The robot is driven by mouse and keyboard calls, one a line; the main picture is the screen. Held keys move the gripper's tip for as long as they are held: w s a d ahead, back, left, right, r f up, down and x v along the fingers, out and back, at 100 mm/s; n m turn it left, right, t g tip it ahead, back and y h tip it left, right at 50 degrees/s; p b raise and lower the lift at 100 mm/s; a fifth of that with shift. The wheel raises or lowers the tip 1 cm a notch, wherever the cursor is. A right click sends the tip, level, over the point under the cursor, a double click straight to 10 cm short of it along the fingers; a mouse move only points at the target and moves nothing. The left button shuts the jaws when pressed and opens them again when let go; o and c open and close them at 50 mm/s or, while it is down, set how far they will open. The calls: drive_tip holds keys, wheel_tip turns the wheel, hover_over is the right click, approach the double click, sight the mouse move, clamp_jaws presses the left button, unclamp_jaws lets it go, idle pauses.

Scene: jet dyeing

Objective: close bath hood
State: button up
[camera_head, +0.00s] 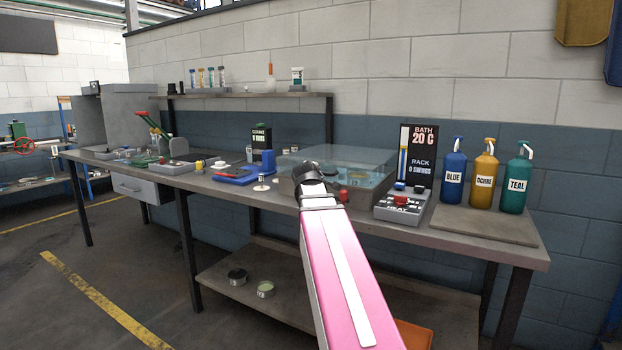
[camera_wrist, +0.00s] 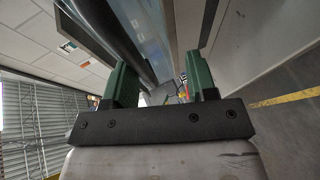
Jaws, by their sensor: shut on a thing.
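The bath hood (camera_head: 350,157) is a clear, box-like cover over the dye bath on the bench. It appears low over the bath; I cannot tell whether it rests fully on the rim. The bath (camera_head: 286,187) is a grey tank with bluish liquid showing through the hood. My gripper is at the bath's front side, its fingers hidden behind my wrist in the head view. The exact contact is unclear.
A heat control box (camera_head: 401,205) with a red knob stands right of the bath, before the bath display (camera_head: 416,155). Blue, ochre and teal bottles (camera_head: 485,180) stand farther right. A blue tray (camera_head: 243,174) lies to the left. Open floor lies before the bench.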

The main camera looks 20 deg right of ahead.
drive_tip(key=shift+s+f, duration=0.1)
drive_tip(key=shift+s, duration=0.1)
drive_tip(key=v, duration=1)
drive_tip(key=shift+s+r, duration=0.2)
drive_tip(key=shift+r, duration=0.05)
drive_tip(key=shift+a, duration=0.1)
drive_tip(key=a+f+m+g+y, duration=0.2)
drive_tip(key=a+f+m+g, duration=0.1)
drive_tip(key=f, duration=0.9)
drive_tip(key=a+f+m+g+y, duration=0.1)
drive_tip(key=a+f+m+g, duration=0.15)
drive_tip(key=f, duration=1.05)
drive_tip(key=s+a+f+m+g+y, duration=0.1)
drive_tip(key=s+a+f+m+g, duration=0.1)
drive_tip(key=s+f, duration=0.2)
drive_tip(key=s+a+f+m+g+y, duration=0.1)
drive_tip(key=s+a+f+g, duration=0.2)
drive_tip(key=f, duration=0.8)
drive_tip(key=s+a+f+m+g+y, duration=0.1)
drive_tip(key=s+a+f+m+g, duration=0.1)
drive_tip(key=s+f, duration=0.3)
wheel_tip(320, 180, down, 3)
drive_tip(key=shift+s+a+r+m, duration=0.1)
drive_tip(key=shift+s+a+m, duration=0.2)
drive_tip(key=shift+a, duration=0.3)
drive_tip(key=shift+d+g, duration=0.15)
drive_tip(key=shift+g, duration=0.1)
